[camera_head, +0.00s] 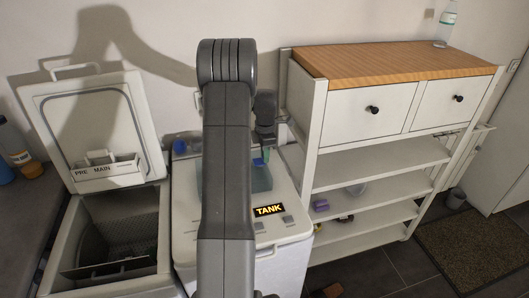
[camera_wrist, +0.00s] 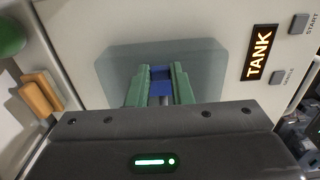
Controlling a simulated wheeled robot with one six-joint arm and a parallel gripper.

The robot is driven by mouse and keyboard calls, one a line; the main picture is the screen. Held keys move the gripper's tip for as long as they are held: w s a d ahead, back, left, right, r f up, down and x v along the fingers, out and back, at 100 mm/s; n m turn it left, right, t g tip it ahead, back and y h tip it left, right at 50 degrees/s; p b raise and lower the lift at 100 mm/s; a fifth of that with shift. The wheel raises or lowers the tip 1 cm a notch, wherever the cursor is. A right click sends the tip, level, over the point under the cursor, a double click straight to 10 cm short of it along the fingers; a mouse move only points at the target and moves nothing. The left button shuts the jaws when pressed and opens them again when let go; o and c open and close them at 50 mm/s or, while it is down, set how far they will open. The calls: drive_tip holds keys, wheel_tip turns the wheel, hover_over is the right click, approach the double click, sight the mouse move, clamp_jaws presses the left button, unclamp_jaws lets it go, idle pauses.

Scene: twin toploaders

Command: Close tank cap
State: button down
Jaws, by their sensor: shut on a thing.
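The right toploader's white top (camera_head: 288,208) carries a lit TANK label (camera_head: 268,210), which also shows in the wrist view (camera_wrist: 260,53). Beside the label is a grey-blue tank panel (camera_wrist: 118,68), partly hidden by my arm in the head view (camera_head: 262,180). My gripper (camera_wrist: 160,72) has green fingers shut on a small blue piece (camera_wrist: 161,88) over this panel. The blue piece looks like the cap's tab, but its join to the panel is hidden. I cannot tell whether the panel is flush or slightly raised. My gripper (camera_head: 264,154) is above the machine in the head view.
The left toploader's lid (camera_head: 95,115) stands open over its drum (camera_head: 128,238). A white shelf unit (camera_head: 318,120) with a wooden top stands close on the right. Bottles (camera_head: 14,140) stand at far left.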

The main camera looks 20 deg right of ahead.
drive_tip(key=c, duration=1.3)
unclamp_jaws()
wheel_tip(320, 180, up, 14)
drive_tip(key=b, duration=0.2)
drive_tip(key=shift+f+b, duration=0.15)
drive_tip(key=shift+b, duration=0.15)
wheel_tip(320, 180, down, 14)
drive_tip(key=p, duration=0.2)
drive_tip(key=shift+p, duration=0.3)
